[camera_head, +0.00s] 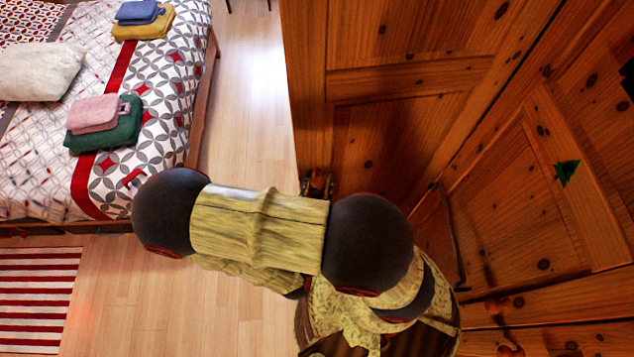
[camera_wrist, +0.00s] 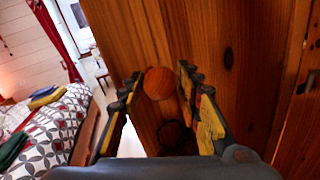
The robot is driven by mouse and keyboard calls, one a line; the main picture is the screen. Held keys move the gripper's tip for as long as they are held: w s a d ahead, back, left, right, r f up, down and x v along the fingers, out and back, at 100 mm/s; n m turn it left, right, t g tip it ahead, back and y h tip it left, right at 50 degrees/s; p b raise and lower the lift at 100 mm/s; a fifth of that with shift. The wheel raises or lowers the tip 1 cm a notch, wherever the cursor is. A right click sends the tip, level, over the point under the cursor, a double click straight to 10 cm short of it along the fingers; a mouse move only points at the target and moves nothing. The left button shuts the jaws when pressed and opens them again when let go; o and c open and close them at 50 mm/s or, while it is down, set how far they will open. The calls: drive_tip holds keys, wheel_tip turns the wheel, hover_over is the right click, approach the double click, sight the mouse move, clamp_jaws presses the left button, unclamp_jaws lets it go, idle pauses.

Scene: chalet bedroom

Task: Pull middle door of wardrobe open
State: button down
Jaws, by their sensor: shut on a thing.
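The wooden wardrobe door (camera_head: 400,130) stands swung out at an angle from the wardrobe front (camera_head: 520,200) in the head view. My gripper (camera_head: 317,183) is at the door's free left edge, mostly hidden there behind my arm. In the wrist view, my gripper (camera_wrist: 158,92) has a finger on each side of a round wooden knob (camera_wrist: 160,83) on the door (camera_wrist: 225,70). The gripper is shut on this knob. How far the wardrobe opens behind the door is hidden.
A bed (camera_head: 150,90) with folded towels (camera_head: 105,125) stands at the left. A strip of clear wooden floor (camera_head: 250,100) lies between bed and door. A striped rug (camera_head: 35,300) is at lower left.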

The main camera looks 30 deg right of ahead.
drive_tip(key=shift+s+d, duration=0.1)
drive_tip(key=shift+d, duration=0.05)
drive_tip(key=c, duration=1.3)
unclamp_jaws()
drive_tip(key=shift+c, duration=0.2)
drive_tip(key=shift+v, duration=3.7)
